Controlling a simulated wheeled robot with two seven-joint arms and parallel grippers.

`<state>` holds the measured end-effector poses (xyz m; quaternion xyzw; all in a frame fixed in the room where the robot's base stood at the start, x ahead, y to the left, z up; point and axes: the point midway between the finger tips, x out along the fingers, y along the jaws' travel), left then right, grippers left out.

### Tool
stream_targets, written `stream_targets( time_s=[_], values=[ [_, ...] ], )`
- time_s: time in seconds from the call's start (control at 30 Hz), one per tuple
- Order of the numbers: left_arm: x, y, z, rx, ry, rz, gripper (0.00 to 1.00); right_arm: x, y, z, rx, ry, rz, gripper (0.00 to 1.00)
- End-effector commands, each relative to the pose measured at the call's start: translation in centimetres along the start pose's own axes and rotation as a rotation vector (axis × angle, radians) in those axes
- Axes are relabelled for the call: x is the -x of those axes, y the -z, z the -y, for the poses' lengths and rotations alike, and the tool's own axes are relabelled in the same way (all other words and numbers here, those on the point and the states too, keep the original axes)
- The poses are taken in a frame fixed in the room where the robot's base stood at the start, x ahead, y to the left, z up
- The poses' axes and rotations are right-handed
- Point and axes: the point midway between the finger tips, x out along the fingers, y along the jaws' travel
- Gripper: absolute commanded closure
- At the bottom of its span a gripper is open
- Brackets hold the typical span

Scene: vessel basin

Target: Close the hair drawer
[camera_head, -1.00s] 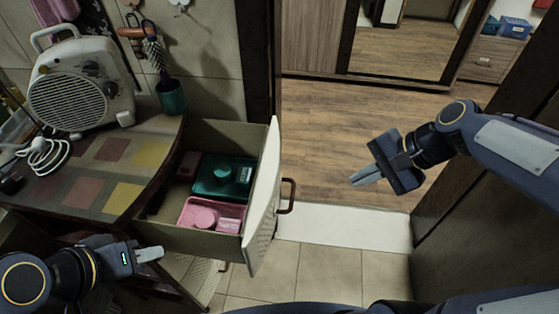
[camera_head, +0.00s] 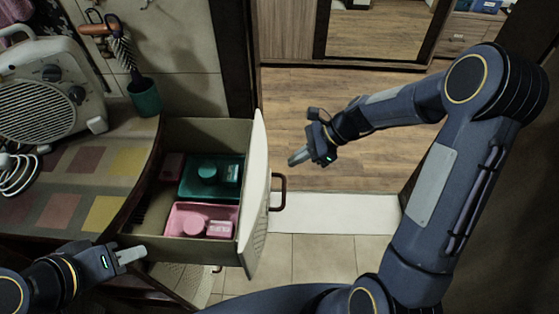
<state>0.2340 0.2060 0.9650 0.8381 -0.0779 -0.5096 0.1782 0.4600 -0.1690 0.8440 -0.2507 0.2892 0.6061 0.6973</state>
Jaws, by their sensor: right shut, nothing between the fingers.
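The hair drawer (camera_head: 258,220) is pulled well out of the cabinet, its white front facing right with a dark brown bar handle (camera_head: 280,192). Inside lie a green tray (camera_head: 226,188) and a pink tray (camera_head: 189,212) with small items. My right gripper (camera_head: 298,158) is shut and empty, to the right of the drawer front, up from the handle and apart from it in the picture. My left gripper (camera_head: 132,255) is at the lower left, near the drawer's near side wall; whether its fingers are apart is unclear.
The checkered cabinet top (camera_head: 98,158) holds a white fan heater (camera_head: 45,100), a green cup (camera_head: 145,97) with a brush, and a white cord (camera_head: 18,175). A white door sill (camera_head: 330,213) and wooden floor (camera_head: 370,110) lie clear right of the drawer.

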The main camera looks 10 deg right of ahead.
Motion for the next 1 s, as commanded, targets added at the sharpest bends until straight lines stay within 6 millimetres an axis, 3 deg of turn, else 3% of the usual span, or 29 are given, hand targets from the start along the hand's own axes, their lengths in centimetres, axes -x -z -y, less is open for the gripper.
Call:
stream_targets(
  time_s=[0.03, 0.3, 0.83, 1.0],
  values=[
    [-0.1, -0.1, 0.0, 0.0, 0.0, 0.0, 0.64, -1.2, 0.0, -0.1, -0.001, -0.005, 0.001, 1.0],
    [0.3, 0.2, -0.1, 0.0, 0.0, 0.0, 0.64, -3.3, -2.6, -0.1, 0.002, -0.002, 0.001, 1.0],
    [0.4, 0.2, -0.2, 0.0, 0.0, 0.0, 0.64, -3.8, -3.0, 0.0, 0.001, -0.001, 0.0, 1.0],
    [0.6, 0.3, -0.3, 0.0, 0.0, 0.0, 0.64, -4.7, -4.0, 0.1, 0.004, -0.004, 0.001, 1.0]
  ],
)
